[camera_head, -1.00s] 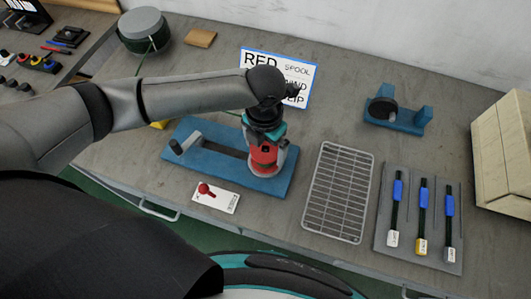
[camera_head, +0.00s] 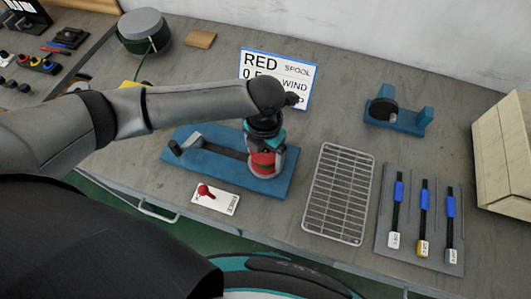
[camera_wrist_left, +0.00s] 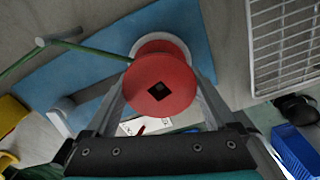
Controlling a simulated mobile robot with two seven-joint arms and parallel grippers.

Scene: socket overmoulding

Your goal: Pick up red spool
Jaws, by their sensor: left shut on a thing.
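The red spool (camera_wrist_left: 160,82) sits between the fingers of my left gripper in the left wrist view, its square-holed end facing the camera. In the head view the spool (camera_head: 263,164) shows under my left gripper (camera_head: 264,152), over the right end of the blue fixture plate (camera_head: 215,168). My left gripper is shut on the spool. A pale round seat (camera_wrist_left: 178,42) shows behind the spool; I cannot tell if the spool still touches it. My right gripper is not in view.
A card with a red lever (camera_head: 215,198) lies in front of the plate. A wire rack (camera_head: 338,193) lies to its right, then a grey tray (camera_head: 383,240) with several blue-sleeved cables. A sign (camera_head: 300,73) stands behind. A blue stand (camera_head: 398,115) is at the back right.

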